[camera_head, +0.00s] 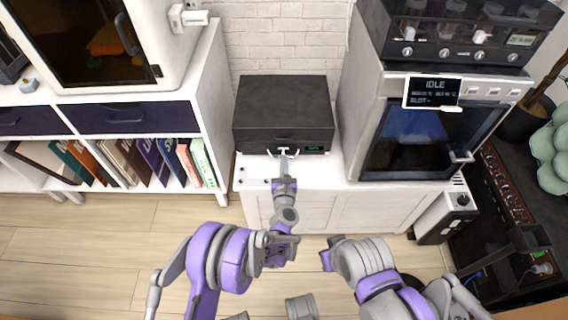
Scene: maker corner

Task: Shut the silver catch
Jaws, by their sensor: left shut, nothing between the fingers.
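A dark box-shaped machine (284,98) with a small green display stands on a white cabinet against the brick wall. A small pale silver fitting (295,151), which looks like the catch, shows low on its front. My left gripper (284,157) is shut and empty, with its tips right at this fitting and covering part of it. I cannot tell whether the tips touch it or how the catch is set. My right arm (362,258) is folded low on the right, and its gripper is not seen.
A white machine with a dark glass door (418,135) and an "IDLE" screen (433,93) stands close on the right. A shelf with books (150,160) is on the left. The white cabinet top (335,172) is mostly bare in front of the dark machine.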

